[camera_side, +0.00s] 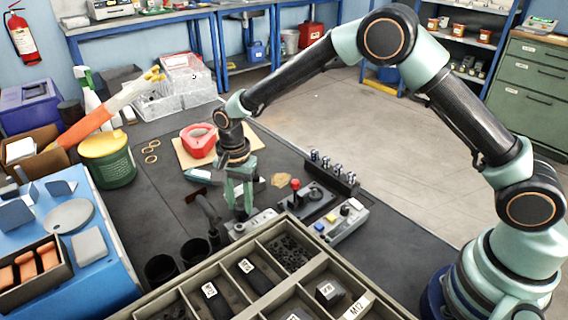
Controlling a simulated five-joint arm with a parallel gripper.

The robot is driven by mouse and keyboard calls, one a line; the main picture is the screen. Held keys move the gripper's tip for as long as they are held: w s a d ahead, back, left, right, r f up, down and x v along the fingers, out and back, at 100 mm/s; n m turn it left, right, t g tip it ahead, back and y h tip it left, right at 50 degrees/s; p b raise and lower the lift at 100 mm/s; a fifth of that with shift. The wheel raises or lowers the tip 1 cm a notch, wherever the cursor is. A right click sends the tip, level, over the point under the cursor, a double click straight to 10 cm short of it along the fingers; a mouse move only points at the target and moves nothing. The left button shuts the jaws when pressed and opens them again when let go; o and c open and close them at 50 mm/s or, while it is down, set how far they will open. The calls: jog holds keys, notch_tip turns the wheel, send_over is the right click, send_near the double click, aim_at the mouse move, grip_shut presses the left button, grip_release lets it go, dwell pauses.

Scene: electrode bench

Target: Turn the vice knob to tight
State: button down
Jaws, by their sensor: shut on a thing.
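My gripper (240,208) points straight down at the middle of the dark bench, its pale green fingers closed low over a small light grey unit (262,217). The fingers are shut on what appears to be the vice knob, which they hide almost wholly. Its setting cannot be read at this size.
A black box with a red-topped lever (295,184) and a grey panel with blue and yellow buttons (341,222) stand close on the right. A compartment tray (236,262) lies in front. Dark cups (161,268) stand at front left. A red object (199,139) lies behind.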

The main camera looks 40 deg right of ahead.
aim_at(241, 208)
jog(key=m, duration=0.4)
jog(key=shift+r+m, duration=0.15)
jog(key=shift+m, duration=2.15)
jog(key=shift+d, duration=0.1)
jog(key=c, duration=0.5)
grip_release()
notch_tip(241, 208, up, 12)
